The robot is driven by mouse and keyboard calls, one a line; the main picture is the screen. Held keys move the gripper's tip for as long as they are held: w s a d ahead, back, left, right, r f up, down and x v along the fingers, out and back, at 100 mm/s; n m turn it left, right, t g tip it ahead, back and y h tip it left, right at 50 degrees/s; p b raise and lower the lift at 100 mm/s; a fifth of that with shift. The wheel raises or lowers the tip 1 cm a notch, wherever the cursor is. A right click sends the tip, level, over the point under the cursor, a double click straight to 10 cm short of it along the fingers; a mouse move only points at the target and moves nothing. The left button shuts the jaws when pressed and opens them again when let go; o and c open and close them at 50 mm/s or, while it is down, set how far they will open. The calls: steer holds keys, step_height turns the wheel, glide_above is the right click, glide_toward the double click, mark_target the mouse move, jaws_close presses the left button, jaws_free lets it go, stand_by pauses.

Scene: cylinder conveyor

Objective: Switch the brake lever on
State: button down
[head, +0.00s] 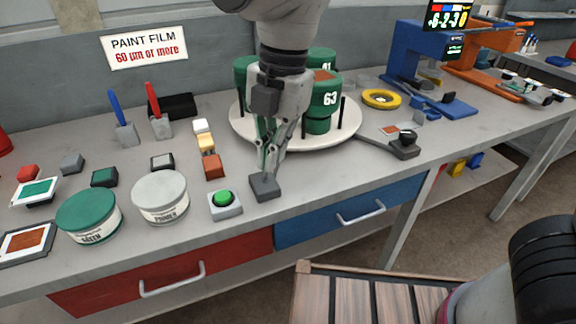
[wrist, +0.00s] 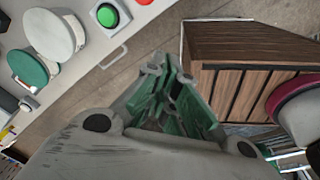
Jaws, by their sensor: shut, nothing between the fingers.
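My gripper (head: 268,172) points down in the head view, shut, with its tips just above or touching a small dark grey block (head: 265,188) near the table's front edge. I cannot tell whether this block is the brake lever's base; any handle on it is hidden behind my fingers. In the wrist view my gripper (wrist: 172,95) shows green finger pads close together with nothing between them. Two upright handles, a blue one (head: 117,104) and a red one (head: 153,101), stand on grey bases at the back left; I see no label on them.
A green button (head: 223,198) sits left of the block, with a white tin (head: 160,196) and a green tin (head: 88,216) beyond. Behind my gripper is a white turntable (head: 345,138) with green cylinders. A wooden-topped unit (head: 350,300) stands in front.

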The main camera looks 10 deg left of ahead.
mark_target(267, 174)
steer(key=n, duration=0.5)
steer(key=shift+w+a+r, duration=0.2)
steer(key=shift+r, duration=0.1)
steer(key=shift+f, duration=0.1)
step_height(267, 174, down, 10)
steer(key=a, duration=0.1)
steer(key=shift+w+a+r, duration=0.15)
steer(key=shift+w+r, duration=0.25)
steer(key=shift+w, duration=0.45)
steer(key=shift+w+a+r, duration=0.15)
steer(key=shift+w+r, duration=0.2)
steer(key=shift+w, duration=0.45)
steer(key=shift+w, duration=0.1)
